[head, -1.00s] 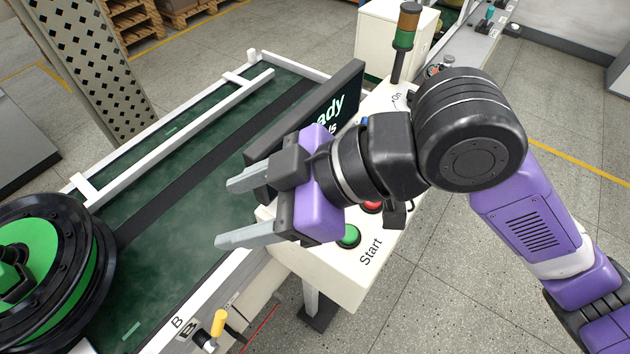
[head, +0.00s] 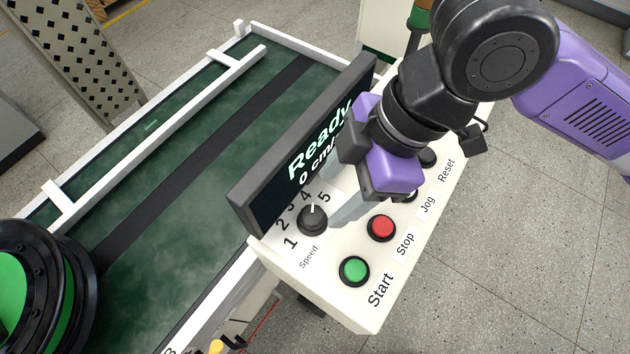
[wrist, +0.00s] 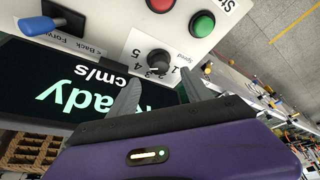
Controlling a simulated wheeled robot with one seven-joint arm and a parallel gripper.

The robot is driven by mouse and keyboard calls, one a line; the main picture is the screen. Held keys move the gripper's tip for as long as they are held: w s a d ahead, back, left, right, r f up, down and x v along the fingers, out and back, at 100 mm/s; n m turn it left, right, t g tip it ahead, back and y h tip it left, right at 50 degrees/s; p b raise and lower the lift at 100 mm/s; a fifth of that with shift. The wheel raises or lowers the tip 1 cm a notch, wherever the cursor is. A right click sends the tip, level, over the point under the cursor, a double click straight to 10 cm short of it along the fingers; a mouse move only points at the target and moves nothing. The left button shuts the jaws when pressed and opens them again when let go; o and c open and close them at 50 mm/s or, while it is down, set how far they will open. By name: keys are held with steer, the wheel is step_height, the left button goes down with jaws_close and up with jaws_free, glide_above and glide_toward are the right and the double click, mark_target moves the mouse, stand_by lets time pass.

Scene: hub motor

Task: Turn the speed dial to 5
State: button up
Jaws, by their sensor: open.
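The black speed dial (head: 312,219) sits on the white control panel (head: 330,290), with printed numbers 1 to 5 around it. Its white mark points up in the head view, between 4 and 5 and nearer 4. The dial and its numbers also show in the wrist view (wrist: 159,62). My gripper (head: 334,203) is open and empty, reaching down over the panel just right of the dial in the head view. In the wrist view its two fingertips (wrist: 161,80) are spread on either side of the dial's line. I see no clear contact with the dial.
The display (head: 305,150) stands behind the dial, close to my gripper, and reads "Ready" and 0 cm/s. The green Start button (head: 354,271) and red Stop button (head: 380,228) are near. A blue-handled lever (wrist: 40,25) shows in the wrist view. The conveyor (head: 190,190) is at left.

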mark_target(314, 215)
steer(key=shift+x, duration=3.85)
jaws_close()
